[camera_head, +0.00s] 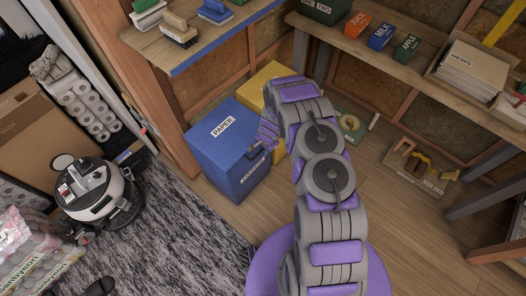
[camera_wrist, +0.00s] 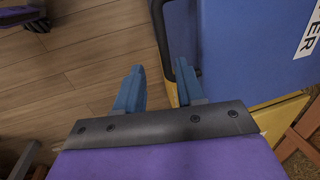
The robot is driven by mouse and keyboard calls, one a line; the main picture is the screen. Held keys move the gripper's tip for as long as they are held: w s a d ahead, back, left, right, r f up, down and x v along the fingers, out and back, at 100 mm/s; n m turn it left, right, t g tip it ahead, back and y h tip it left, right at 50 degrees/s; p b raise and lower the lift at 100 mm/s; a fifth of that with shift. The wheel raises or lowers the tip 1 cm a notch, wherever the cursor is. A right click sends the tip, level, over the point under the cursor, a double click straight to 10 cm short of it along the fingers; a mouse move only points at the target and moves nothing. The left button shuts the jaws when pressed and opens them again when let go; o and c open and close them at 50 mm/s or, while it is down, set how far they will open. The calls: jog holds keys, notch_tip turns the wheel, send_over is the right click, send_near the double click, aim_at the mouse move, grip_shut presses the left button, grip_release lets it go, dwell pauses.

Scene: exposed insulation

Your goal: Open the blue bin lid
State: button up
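The blue bin (camera_head: 215,150) stands on the floor, left of centre in the head view. It has a white PAPER label on its flat top, which looks closed, and a smaller label low on the side facing right. In the wrist view the blue bin (camera_wrist: 250,45) fills the upper right, with part of its label at the edge. My gripper (camera_head: 267,138) is beside the bin's right edge in the head view. In the wrist view my gripper (camera_wrist: 160,85) has its two fingers apart with nothing between them. The right finger overlaps the bin's edge; contact cannot be told.
A yellow bin (camera_head: 264,84) stands behind the blue one. A wooden shelf (camera_head: 168,54) with brushes is at upper left, a workbench (camera_head: 410,68) at upper right. A round vacuum (camera_head: 96,190) and grey rug (camera_head: 175,235) are left.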

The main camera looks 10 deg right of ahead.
jog(key=a+f, duration=0.1)
jog(key=a, duration=0.2)
jog(key=shift+w+f, duration=0.1)
jog(key=shift+f, duration=0.3)
jog(key=shift+d, duration=1.1)
jog(key=shift+c, duration=2.3)
jog(key=shift+a, duration=0.15)
jog(key=shift+c, duration=0.7)
jog(key=shift+a, duration=0.6)
grip_shut()
jog(key=shift+d, duration=0.3)
